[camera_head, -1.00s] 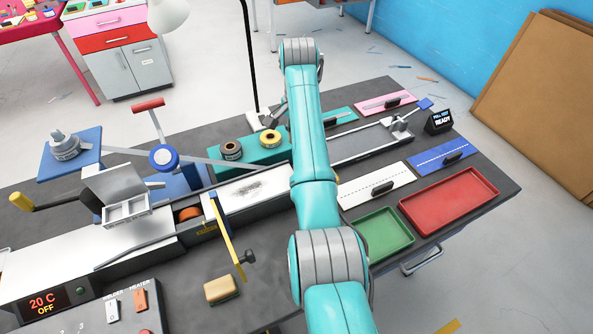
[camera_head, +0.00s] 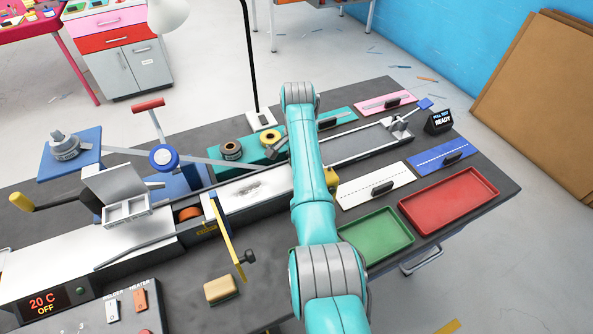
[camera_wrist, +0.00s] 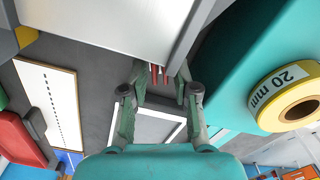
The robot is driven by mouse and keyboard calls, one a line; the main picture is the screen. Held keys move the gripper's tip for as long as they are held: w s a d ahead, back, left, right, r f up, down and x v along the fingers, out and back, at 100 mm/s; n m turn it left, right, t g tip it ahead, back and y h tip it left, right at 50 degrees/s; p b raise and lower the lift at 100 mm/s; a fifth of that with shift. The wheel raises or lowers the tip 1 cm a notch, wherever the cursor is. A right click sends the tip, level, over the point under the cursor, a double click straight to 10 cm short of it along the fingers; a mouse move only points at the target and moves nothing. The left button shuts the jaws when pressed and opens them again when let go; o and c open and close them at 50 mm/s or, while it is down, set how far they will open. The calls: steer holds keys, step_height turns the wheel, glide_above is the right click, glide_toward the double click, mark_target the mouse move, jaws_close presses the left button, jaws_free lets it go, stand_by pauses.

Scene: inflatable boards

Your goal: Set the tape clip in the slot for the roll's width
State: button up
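My gripper (camera_wrist: 162,85) shows in the wrist view with its two fingers apart. Thin red pieces show between the fingertips, under the edge of a pale metal part; I cannot tell whether the fingers touch them. In the head view the gripper (camera_head: 277,149) is mostly hidden by my arm, beside the teal block. A yellow-rimmed roll marked 20 mm (camera_wrist: 286,92) sits on the teal block, right of my gripper in the wrist view. In the head view a yellow roll (camera_head: 270,138) and a dark roll (camera_head: 231,150) stand on the block (camera_head: 258,153). I cannot clearly make out the tape clip or its slots.
The pale metal part (camera_wrist: 120,22) lies close to my fingertips. A white board (camera_head: 362,190), a blue board (camera_head: 436,164), a green tray (camera_head: 378,236) and a red tray (camera_head: 450,203) lie to the right. A yellow lever (camera_head: 227,240) stands at the front.

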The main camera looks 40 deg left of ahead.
steer(key=shift+f, duration=0.35)
steer(key=shift+c, duration=0.2)
jaws_close()
